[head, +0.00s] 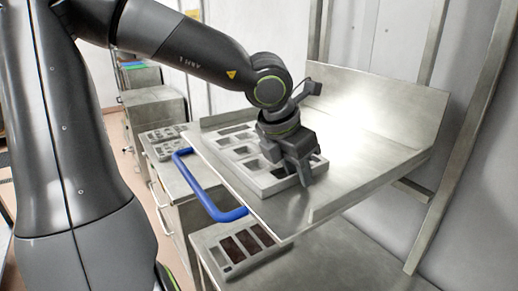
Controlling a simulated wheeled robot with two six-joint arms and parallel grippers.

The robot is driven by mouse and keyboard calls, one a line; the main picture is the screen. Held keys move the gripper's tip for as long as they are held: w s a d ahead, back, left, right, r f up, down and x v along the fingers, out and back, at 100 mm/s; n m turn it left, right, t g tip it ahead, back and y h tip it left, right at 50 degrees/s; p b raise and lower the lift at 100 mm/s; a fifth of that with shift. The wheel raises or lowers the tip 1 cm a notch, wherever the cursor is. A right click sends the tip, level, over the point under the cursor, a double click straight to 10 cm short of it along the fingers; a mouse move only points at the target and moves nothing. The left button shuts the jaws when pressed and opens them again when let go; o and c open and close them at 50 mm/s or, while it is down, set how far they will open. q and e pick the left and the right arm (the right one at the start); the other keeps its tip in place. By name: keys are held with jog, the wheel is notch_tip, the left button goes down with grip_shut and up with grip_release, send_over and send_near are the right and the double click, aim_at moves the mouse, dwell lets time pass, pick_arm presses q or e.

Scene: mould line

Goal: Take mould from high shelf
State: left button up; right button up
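A grey mould (262,187) with several square compartments lies flat on the raised metal shelf (345,190). My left gripper (303,175) points down at the mould's right part, with its fingers at or over the right-hand rim. The gripper hides that part of the mould, and I cannot tell whether the fingers are closed on the rim. My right gripper is not in view.
A blue handle (205,190) runs along the shelf's left side. A mould with dark brown cavities (245,246) lies on a lower metal surface (300,268). Metal cabinets stand at the left, another mould (163,142) on one. The shelf's right side is bare, with raised walls behind.

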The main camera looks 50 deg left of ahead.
pick_arm(q)
grip_shut()
dwell(0.3)
